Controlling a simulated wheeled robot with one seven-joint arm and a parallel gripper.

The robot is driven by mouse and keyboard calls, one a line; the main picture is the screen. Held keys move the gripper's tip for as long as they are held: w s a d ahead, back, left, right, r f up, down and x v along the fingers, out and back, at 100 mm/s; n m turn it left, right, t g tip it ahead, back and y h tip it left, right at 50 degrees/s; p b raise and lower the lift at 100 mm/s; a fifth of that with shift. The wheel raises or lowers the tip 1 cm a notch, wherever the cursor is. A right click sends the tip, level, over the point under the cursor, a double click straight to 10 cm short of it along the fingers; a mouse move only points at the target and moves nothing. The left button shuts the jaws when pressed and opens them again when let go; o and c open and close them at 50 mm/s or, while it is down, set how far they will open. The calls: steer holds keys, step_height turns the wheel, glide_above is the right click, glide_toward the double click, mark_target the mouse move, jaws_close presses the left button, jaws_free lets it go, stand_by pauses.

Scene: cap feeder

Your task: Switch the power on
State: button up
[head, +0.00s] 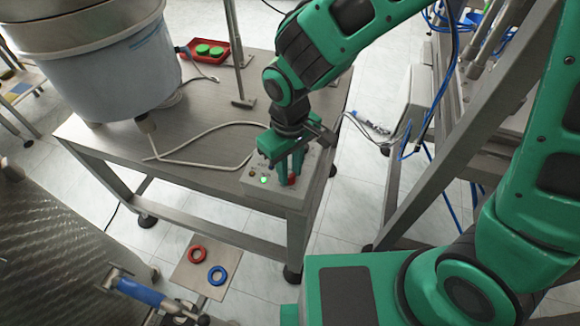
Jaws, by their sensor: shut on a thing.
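A grey control box (258,192) sits on the near right corner of the steel table. A green lamp (264,180) glows on its top face, with a small amber button or lamp (252,172) beside it. My gripper (288,174) points down at the right part of the box and is shut on a small switch there. A bit of red (291,180) shows at the fingertips. The fingers hide most of the switch, so its position cannot be told.
A large feeder bowl (105,75) stands on the left of the steel table (195,150). A red tray (203,66) with green caps lies at the back. A metal post (235,50) rises behind the box. A red ring (197,253) and blue ring (217,275) lie on a low plate.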

mark_target(290, 174)
steer(key=shift+w+r, duration=0.1)
steer(key=shift+w, duration=0.25)
steer(key=o, duration=1)
steer(key=shift+o, duration=0.3)
steer(key=shift+s, duration=0.15)
step_height(290, 174, up, 11)
steer(key=shift+f, duration=0.2)
